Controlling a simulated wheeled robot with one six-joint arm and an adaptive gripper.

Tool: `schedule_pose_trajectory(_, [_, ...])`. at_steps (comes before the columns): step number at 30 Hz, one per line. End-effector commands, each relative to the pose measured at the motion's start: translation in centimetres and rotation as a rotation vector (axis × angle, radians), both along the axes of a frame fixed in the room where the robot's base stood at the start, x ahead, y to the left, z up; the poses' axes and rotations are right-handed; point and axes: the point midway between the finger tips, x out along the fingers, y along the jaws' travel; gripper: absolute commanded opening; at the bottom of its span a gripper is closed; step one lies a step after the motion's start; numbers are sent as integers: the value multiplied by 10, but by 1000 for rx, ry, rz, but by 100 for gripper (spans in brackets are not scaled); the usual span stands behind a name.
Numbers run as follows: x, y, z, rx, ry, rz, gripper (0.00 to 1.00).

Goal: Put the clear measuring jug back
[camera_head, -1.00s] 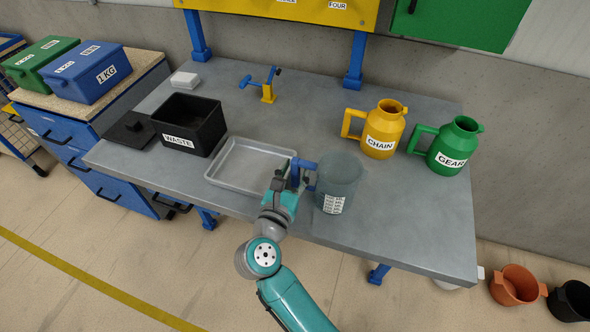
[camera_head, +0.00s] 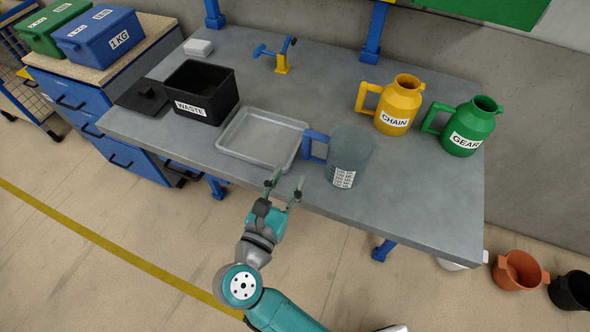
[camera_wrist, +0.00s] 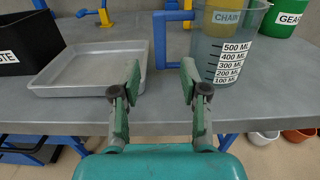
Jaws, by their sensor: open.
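The clear measuring jug (camera_head: 349,158) stands upright on the grey workbench, with its blue handle (camera_head: 315,146) toward the left. In the wrist view the jug (camera_wrist: 226,48) shows its millilitre label at the right, and the yellow jug is seen through it. My gripper (camera_head: 284,183) is open and empty at the front edge of the bench, in front of and left of the jug, apart from its handle. In the wrist view my fingers (camera_wrist: 160,88) are spread with nothing between them.
A grey metal tray (camera_head: 241,154) lies left of the jug. The black WASTE bin (camera_head: 203,92) is farther left. Yellow CHAIN (camera_head: 399,104) and green GEAR (camera_head: 469,126) jugs stand behind right. The bench front right of the jug (camera_head: 420,205) is clear.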

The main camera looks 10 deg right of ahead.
Motion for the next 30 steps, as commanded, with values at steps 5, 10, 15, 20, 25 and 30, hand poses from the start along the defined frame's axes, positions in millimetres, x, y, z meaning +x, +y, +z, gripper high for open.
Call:
schedule_pose_trajectory(5, [-3, 2, 0, -1, -1, 0, 44])
schedule_pose_trajectory(10, [-3, 0, 0, -8, -1, -2, 44])
schedule_pose_trajectory(15, [-15, -31, 3, -160, -1, -26, 44])
schedule_pose_trajectory(20, [-47, -79, 15, -504, 22, -70, 44])
schedule_pose_trajectory(25, [-88, -111, 28, -917, 98, -109, 44])
schedule_pose_trajectory(30, [-128, -123, 31, -1332, 223, -122, 44])
